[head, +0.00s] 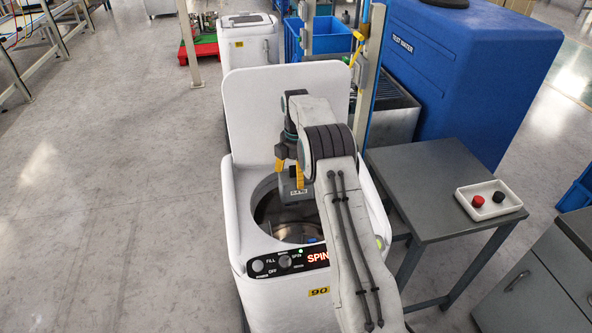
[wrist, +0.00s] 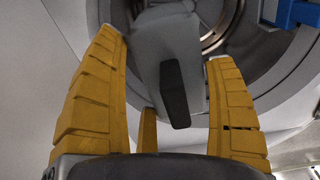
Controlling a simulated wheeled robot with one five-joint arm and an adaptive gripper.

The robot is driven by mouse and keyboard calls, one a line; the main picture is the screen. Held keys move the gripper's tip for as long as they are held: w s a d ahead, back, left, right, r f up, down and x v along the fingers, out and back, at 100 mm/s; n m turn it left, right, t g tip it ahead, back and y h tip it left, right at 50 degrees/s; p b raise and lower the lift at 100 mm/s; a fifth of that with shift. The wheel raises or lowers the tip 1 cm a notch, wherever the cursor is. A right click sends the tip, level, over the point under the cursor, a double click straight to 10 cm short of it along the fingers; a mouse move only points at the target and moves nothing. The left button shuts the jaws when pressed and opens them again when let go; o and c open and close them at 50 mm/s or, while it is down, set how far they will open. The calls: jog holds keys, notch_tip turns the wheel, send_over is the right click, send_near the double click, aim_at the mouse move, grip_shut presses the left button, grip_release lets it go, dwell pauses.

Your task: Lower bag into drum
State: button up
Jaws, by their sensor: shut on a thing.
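A white top-loading machine (head: 238,215) stands in the head view with its lid (head: 245,105) up. Its round metal drum (head: 268,213) is open below my gripper. My gripper (head: 289,173) has yellow fingers and is shut on a grey bag (head: 296,192) with a small, hard-to-read label. The bag hangs over the drum opening, at about rim height; its exact depth is unclear. In the wrist view the grey bag (wrist: 165,45) with a black strip sits between the fingers, the drum (wrist: 255,45) behind it. My arm hides part of the drum's right side.
The front panel (head: 290,262) shows red letters "SPIN" and a lit green light. A small blue thing (wrist: 295,12) is at the drum's edge. A grey table (head: 425,170) with a white tray (head: 489,212) of red and black knobs stands right. A blue tank (head: 460,75) is behind.

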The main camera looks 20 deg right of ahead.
notch_tip(320, 180, down, 24)
jog(key=b, duration=1.4)
jog(key=shift+r, duration=0.2)
dwell(0.3)
jog(key=o, duration=1.2)
jog(key=shift+c, duration=0.2)
notch_tip(320, 180, up, 12)
jog(key=shift+s, duration=0.1)
